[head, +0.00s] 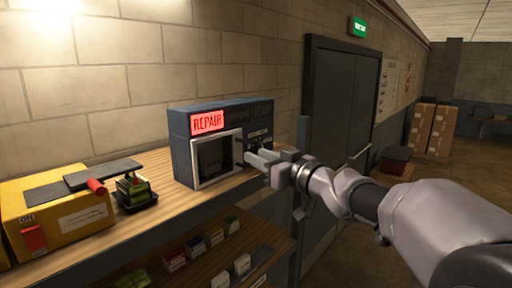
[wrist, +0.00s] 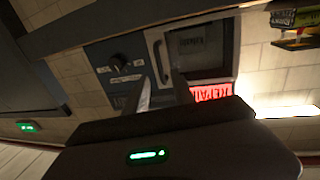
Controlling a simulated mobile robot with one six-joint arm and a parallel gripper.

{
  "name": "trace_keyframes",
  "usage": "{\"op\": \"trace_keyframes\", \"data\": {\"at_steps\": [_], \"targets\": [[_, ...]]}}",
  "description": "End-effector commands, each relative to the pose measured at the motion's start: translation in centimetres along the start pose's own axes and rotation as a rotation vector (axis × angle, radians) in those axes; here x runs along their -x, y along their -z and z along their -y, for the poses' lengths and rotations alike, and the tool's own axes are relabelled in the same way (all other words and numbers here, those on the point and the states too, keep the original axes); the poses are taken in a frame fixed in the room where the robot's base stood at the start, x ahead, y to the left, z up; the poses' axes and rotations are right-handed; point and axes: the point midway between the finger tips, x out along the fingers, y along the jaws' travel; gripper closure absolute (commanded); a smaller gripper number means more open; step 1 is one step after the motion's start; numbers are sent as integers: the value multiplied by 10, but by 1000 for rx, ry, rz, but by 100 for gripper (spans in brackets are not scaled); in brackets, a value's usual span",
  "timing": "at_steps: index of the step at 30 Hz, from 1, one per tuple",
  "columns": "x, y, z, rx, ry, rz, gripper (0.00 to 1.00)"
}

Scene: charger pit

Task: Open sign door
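The dark blue sign box (head: 181,125) stands on the wooden shelf against the wall, with a red lit REPAIR sign (head: 207,122) at its upper left. Below the sign is its small door (head: 198,180), a pale frame around a dark window; it looks shut. Its upright handle (wrist: 161,62) is on the side towards my gripper (head: 254,157). The wrist view is upside down and shows the two fingers apart, with the handle appearing between their tips (wrist: 163,76). I cannot tell whether they touch it. My gripper hides part of the box's right front.
A dark knob (wrist: 121,60) sits beside the door. Left on the shelf (head: 160,215) are a yellow case (head: 75,225) and a small green-and-black device (head: 133,190). Small boxes fill the lower shelf. A grey double door (head: 335,100) is at right, with cartons (head: 430,128) beyond.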

Motion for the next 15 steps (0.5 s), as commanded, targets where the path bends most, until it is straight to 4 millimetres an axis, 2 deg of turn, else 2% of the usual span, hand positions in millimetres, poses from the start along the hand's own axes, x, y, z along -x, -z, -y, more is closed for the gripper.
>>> {"op": "trace_keyframes", "data": {"at_steps": [3, 6, 15], "targets": [[-24, 2, 0, -2, 0, 0, 70], [-37, 2, 0, 0, 0, -1, 70], [-44, 1, 0, 0, -2, -1, 70]]}}
